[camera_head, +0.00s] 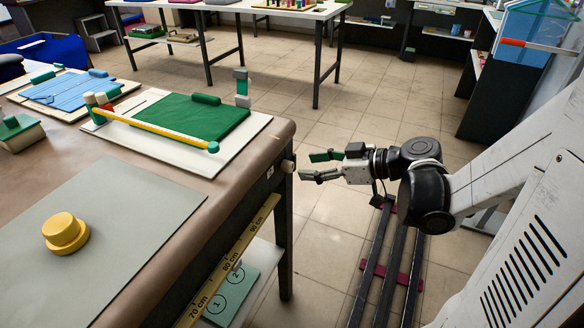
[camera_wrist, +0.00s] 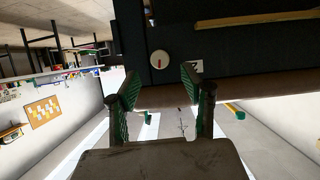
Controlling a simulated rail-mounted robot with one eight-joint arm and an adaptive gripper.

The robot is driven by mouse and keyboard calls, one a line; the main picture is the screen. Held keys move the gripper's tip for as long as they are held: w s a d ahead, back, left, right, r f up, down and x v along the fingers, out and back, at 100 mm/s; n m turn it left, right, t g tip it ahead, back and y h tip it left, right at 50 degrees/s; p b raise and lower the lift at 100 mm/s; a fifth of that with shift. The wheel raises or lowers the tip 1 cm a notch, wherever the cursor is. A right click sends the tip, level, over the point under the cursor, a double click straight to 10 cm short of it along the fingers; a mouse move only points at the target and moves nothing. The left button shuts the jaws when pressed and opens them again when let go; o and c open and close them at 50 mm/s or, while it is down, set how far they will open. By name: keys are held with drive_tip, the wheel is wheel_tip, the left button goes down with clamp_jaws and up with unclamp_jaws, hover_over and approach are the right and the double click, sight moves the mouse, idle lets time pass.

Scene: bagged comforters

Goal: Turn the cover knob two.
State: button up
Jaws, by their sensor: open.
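A round white knob (camera_head: 288,165) sits on the side of the brown-topped table near its corner. In the wrist view the knob (camera_wrist: 158,60) faces me and bears a short red line. A small white label (camera_wrist: 196,66) is beside it; its mark is too small to read. My gripper (camera_head: 306,166) is open and empty, a little to the right of the knob in the head view, with its fingers pointing at it. In the wrist view my gripper's fingertips (camera_wrist: 160,78) are apart, with the knob showing between and beyond them. They do not appear to touch it.
A yellow ruler strip (camera_head: 232,258) runs along the table's side. A green card (camera_head: 232,292) with circles 1 and 2 lies on the shelf below.

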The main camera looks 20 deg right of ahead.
sight(292, 167)
drive_tip(key=shift+b+x, duration=0.55)
drive_tip(key=shift+x, duration=2.3)
clamp_jaws()
